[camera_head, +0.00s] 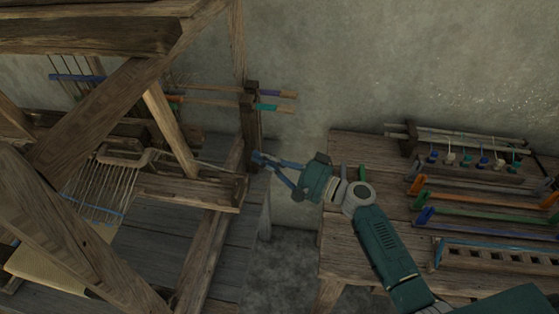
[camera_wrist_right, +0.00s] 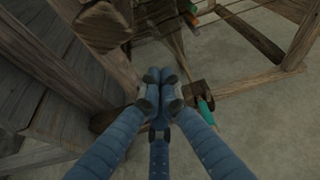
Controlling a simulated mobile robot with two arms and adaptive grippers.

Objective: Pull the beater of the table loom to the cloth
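A wire-toothed frame with a wooden top bar, which looks like the beater (camera_head: 127,157), sits inside the wooden table loom at the left of the head view. A pale tan piece, perhaps the cloth (camera_head: 45,275), lies in front of it, partly hidden by a loom beam. My right gripper (camera_head: 259,159) is beside the loom's right end post, apart from the beater and to its right. Its fingers meet at the tips, with nothing visible between them; they also meet in the right wrist view (camera_wrist_right: 162,76). My left gripper is not in view.
Thick loom beams (camera_head: 85,150) cross in front of the beater. Rods with purple and green handles (camera_head: 268,107) stick out by the end post (camera_head: 250,125). A side table (camera_head: 350,235) with coloured bars and a slotted rack stands right. Bare floor shows between.

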